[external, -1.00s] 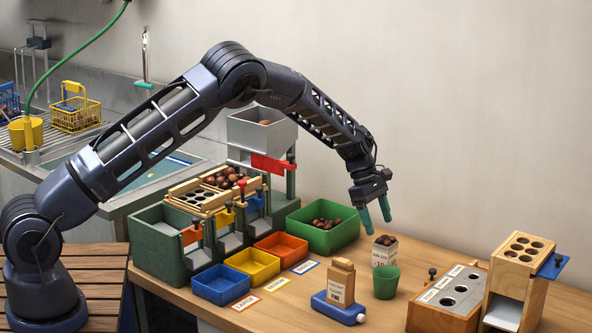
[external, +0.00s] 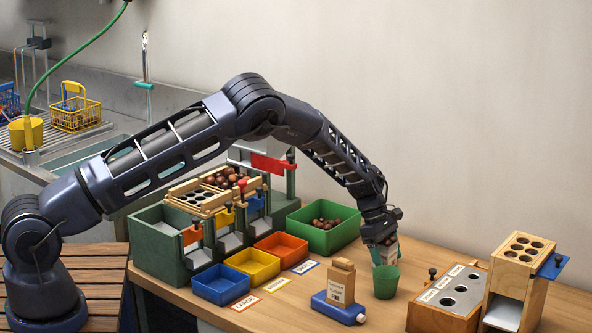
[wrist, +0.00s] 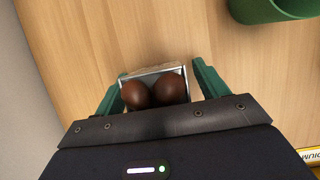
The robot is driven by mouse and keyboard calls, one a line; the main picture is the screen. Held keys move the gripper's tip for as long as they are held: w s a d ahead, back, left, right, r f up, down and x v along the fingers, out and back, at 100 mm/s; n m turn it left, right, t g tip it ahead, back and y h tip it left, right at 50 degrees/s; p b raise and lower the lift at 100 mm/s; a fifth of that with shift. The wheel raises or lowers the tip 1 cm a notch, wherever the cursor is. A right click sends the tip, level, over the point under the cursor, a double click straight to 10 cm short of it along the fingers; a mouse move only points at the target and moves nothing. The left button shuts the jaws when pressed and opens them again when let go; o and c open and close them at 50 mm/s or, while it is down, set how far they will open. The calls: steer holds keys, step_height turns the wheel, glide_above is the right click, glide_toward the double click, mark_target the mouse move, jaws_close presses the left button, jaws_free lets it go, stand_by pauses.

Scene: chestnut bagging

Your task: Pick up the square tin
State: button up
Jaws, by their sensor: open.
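The square tin (external: 389,251), a pale box with chestnuts in it, stands on the table behind the green cup (external: 386,282). In the wrist view, its rim (wrist: 156,70) frames two brown chestnuts (wrist: 153,92). My gripper (external: 384,257) is lowered over the tin from above. Its green fingers are open, one on each side of the tin in the wrist view (wrist: 158,86). Small gaps seem to lie between fingers and tin, but contact is hard to judge. My gripper hides much of the tin in the external view.
The green cup stands close in front of the tin. A green bin (external: 338,238) of chestnuts is behind left. A wooden block with holes (external: 450,296) is to the right.

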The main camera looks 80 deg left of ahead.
steer(key=c, duration=1.1)
